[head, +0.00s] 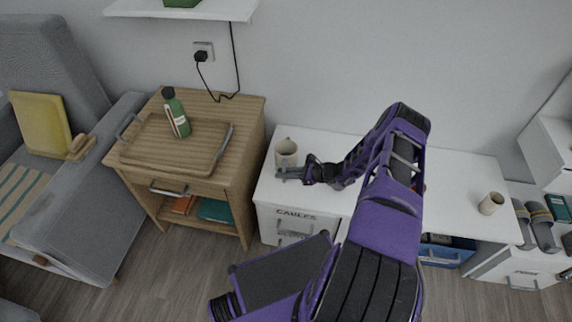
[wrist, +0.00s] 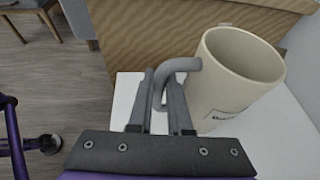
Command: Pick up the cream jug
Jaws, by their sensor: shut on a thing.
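The cream jug (head: 286,152) stands at the left end of the white desk (head: 330,150). In the wrist view the cream jug (wrist: 230,80) is large, with an open top, a grey handle on its left side and a small dark label. My gripper (head: 290,173) reaches it from the front right. In the wrist view my gripper (wrist: 162,85) is shut on the handle, with one finger on each side of it. The jug looks upright; I cannot tell whether its base touches the desk top.
A wooden cabinet (head: 195,190) with a tray (head: 165,143) and a green bottle (head: 176,112) stands close to the left. A small beige cup (head: 491,203) is on the desk's right part. A wall shelf (head: 225,10) hangs above the cabinet.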

